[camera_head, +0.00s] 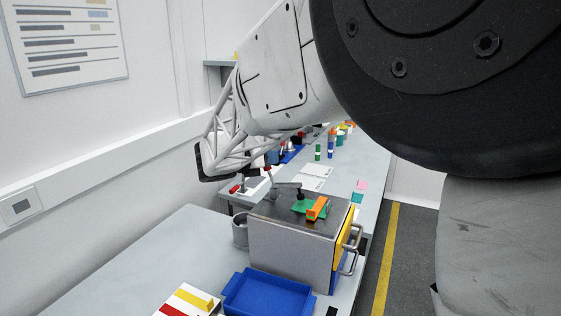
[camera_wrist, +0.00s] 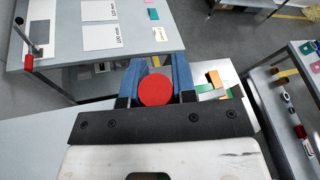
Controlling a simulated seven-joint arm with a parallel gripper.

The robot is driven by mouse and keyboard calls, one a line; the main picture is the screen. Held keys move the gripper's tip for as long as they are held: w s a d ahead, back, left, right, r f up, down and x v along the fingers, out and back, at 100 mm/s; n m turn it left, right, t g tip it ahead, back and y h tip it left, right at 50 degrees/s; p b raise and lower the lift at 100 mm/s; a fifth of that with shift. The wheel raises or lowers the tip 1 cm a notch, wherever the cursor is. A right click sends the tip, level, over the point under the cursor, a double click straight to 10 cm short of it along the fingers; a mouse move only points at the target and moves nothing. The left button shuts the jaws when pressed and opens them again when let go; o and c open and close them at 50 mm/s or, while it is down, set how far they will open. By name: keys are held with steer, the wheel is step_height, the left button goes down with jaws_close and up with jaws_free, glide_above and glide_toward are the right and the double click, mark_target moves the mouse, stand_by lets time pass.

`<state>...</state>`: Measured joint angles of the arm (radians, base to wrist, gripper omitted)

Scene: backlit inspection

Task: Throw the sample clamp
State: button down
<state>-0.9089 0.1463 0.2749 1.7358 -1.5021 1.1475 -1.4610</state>
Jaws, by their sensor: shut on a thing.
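The sample clamp (camera_head: 300,194) stands on top of a grey metal box (camera_head: 280,240), beside a green plate and an orange block (camera_head: 317,208). Its grey lever part reaches left in the head view. In the wrist view, a round red end (camera_wrist: 155,90), seemingly the clamp's handle grip, sits between the two blue fingers of my gripper (camera_wrist: 157,80). The fingers are shut on it from both sides. The clamp's lower part is hidden behind my gripper in the wrist view. My arm hides part of the head view's upper right.
A blue tray (camera_head: 268,292) lies before the box. A grey cup (camera_head: 240,230) stands left of it. The box's right side has metal handles (camera_head: 352,237). The bench (camera_head: 150,260) is clear at left. Another bench with papers and bottles lies behind.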

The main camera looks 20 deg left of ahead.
steer(key=shift+d+r+m+y, duration=0.2)
steer(key=shift+d+m+y, duration=0.4)
steer(key=shift+d+m, duration=0.4)
steer(key=c, duration=0.9)
jaws_free()
steer(key=shift+a, duration=0.15)
